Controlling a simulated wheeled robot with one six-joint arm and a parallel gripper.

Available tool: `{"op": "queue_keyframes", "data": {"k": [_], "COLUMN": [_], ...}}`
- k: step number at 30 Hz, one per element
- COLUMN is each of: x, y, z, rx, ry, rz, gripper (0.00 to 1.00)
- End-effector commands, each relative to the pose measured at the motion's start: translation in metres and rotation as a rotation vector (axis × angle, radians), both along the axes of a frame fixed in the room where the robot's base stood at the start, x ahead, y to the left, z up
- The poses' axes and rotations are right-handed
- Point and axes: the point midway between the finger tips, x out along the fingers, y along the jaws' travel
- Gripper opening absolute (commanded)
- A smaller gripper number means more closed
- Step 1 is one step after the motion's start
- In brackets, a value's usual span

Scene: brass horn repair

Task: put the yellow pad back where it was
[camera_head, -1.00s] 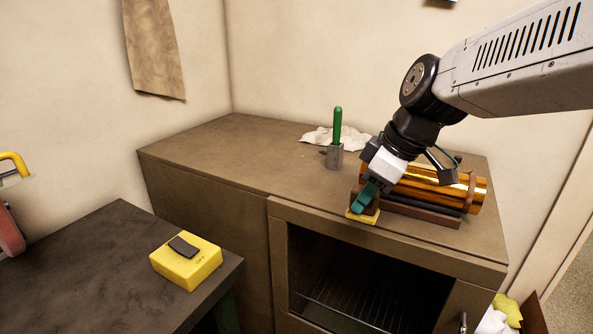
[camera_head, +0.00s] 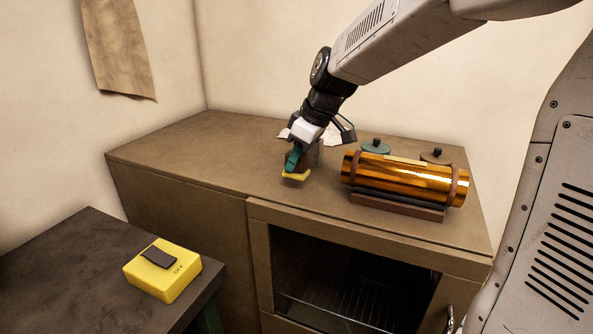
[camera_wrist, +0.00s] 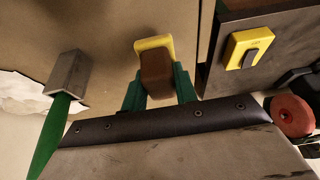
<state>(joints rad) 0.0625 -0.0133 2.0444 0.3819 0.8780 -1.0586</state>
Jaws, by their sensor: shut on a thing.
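The yellow pad (camera_head: 296,177) is a thin yellow plate under a brown block. It is at my gripper (camera_head: 294,160), left of the brass cylinder (camera_head: 410,181), over the brown cabinet top (camera_head: 215,150). In the wrist view, the teal fingers of my gripper (camera_wrist: 159,88) are shut on the brown block (camera_wrist: 155,72), one on each side, with the yellow pad (camera_wrist: 154,42) at its far end. The pad looks a little tilted in the head view. I cannot tell how high it is above the cabinet top.
The brass cylinder lies on a dark cradle (camera_head: 395,208), with a yellow strip (camera_head: 405,161) on top. A yellow switch box (camera_head: 163,272) sits on the dark table. The cabinet's left top is clear.

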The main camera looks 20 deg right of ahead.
Motion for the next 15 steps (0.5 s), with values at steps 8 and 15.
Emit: {"op": "queue_keyframes", "data": {"k": [8,15], "x": [0.000,0.000], "y": [0.001,0.001], "z": [-0.033,-0.035], "rx": [0.001,0.000], "ry": [0.003,0.001], "rz": [0.001,0.001], "gripper": [0.07,0.07]}}
